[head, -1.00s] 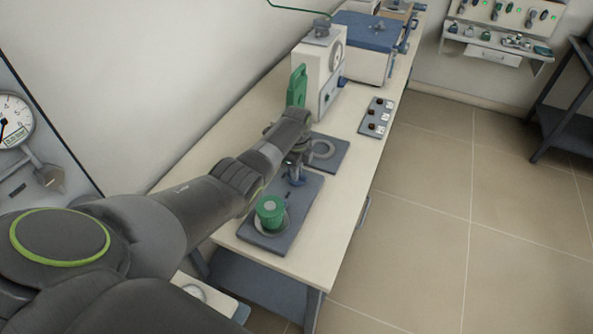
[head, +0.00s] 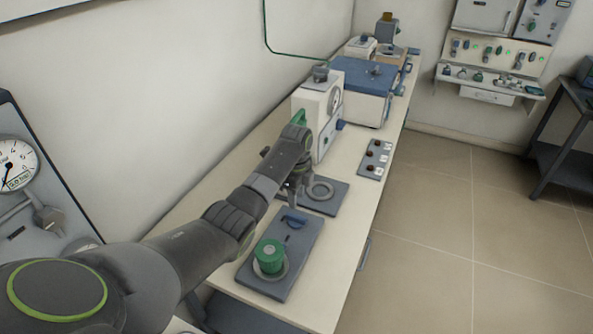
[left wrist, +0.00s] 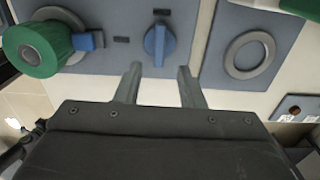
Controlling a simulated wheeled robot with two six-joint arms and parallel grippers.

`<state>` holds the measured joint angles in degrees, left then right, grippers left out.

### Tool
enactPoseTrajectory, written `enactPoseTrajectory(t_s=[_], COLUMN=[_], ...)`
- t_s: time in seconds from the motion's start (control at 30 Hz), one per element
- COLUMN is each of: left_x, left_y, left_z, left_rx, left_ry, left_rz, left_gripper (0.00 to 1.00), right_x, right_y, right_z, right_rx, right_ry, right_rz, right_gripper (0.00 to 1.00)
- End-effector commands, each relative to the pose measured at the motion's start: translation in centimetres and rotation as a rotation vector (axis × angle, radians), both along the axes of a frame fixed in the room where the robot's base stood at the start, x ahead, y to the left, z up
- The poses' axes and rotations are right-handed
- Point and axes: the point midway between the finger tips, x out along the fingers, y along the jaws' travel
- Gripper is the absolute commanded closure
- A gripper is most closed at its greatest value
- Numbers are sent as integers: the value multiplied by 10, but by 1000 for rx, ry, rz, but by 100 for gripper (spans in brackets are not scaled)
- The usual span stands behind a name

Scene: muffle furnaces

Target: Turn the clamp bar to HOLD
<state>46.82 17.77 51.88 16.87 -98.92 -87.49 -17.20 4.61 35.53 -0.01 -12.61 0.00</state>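The blue clamp bar (head: 294,218) sits on a dark grey plate (head: 262,282), beyond a green ribbed cap (head: 269,256). In the left wrist view the bar (left wrist: 159,42) points up and down the picture, with a dark mark above it and one to its left; I cannot read them. My left gripper (head: 298,195) is above the bench near the bar, apart from it. In the left wrist view its two fingers (left wrist: 159,80) are spread and empty, with the bar just beyond and between them. My right gripper is not in view.
A second plate with a grey ring (head: 320,190) lies just behind the clamp plate. A cream unit with a dial (head: 318,105) and a blue-lidded box (head: 362,90) stand further back. A small switch panel (head: 375,158) lies near the bench's right edge.

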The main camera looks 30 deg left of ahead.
Motion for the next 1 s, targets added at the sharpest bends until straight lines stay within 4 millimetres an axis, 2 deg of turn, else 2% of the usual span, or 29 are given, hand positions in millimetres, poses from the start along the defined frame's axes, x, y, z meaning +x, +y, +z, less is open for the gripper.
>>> enactPoseTrajectory(t_s=[0.2, 0.4, 0.6, 1.0], left_x=[1, 1, 0, 0], left_y=[0, 0, 0, 0], left_z=[51, 82, 94, 94], left_rx=[1, 0, 0, 0], left_ry=[-6, -4, -2, -1], left_rz=[-1, -2, -1, -1], left_gripper=[65, 65, 65, 65], right_x=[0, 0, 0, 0], right_y=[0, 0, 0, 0], right_z=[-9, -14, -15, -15], right_rx=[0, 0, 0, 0], right_ry=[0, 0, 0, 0], right_rz=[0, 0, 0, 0], right_gripper=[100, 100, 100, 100])
